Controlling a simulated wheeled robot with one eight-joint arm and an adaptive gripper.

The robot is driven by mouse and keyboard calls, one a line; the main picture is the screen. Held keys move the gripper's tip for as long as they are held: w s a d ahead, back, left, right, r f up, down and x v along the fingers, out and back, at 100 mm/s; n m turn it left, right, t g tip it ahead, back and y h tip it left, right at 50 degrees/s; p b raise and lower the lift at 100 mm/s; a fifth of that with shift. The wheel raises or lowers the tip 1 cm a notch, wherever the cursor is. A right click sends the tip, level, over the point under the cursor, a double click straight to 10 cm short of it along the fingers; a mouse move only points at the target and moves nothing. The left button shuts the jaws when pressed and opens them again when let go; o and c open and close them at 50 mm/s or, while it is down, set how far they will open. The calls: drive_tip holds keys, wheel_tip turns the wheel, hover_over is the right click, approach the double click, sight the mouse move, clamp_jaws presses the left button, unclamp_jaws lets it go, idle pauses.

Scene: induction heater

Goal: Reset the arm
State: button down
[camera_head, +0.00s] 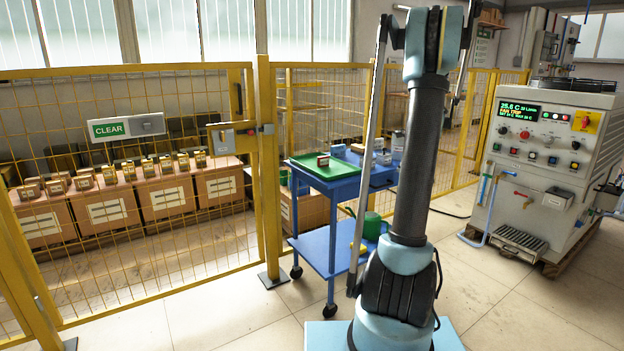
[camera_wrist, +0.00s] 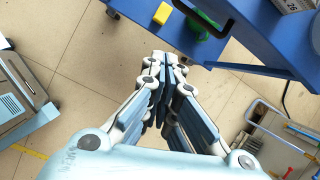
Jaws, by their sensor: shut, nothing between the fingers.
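My arm stands upright in the middle of the head view, in front of the blue cart. My gripper (camera_wrist: 172,62) shows in the wrist view with its fingers together and nothing between them. It hangs over the tiled floor, with the edge of the blue cart (camera_wrist: 262,30) just beyond the fingertips. I cannot tell the gap between them. The gripper cannot be made out in the head view.
The blue cart (camera_head: 318,245) carries a green tray (camera_head: 325,172) and small boxes. A yellow mesh fence (camera_head: 150,240) runs along the left and back. The induction heater cabinet (camera_head: 540,165) stands at the right with pipes at its front. Floor (camera_head: 510,310) is clear at front right.

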drive_tip(key=s+a+r+n+g+h, duration=0.1)
drive_tip(key=s+a+r+n, duration=0.1)
drive_tip(key=s+a+n, duration=0.8)
drive_tip(key=s+a+r+n, duration=0.1)
drive_tip(key=s+a+n, duration=0.2)
drive_tip(key=s+a, duration=0.8)
drive_tip(key=s+f+n, duration=0.3)
drive_tip(key=s+n, duration=0.1)
drive_tip(key=s, duration=0.4)
drive_tip(key=s+f+n+h, duration=0.1)
drive_tip(key=s+f+n, duration=0.3)
drive_tip(key=s, duration=0.5)
drive_tip(key=s+f+n, duration=0.4)
drive_tip(key=s+n, duration=0.1)
drive_tip(key=s, duration=0.3)
drive_tip(key=shift+s+f+g+h, duration=0.2)
drive_tip(key=shift+s+g+h, duration=0.1)
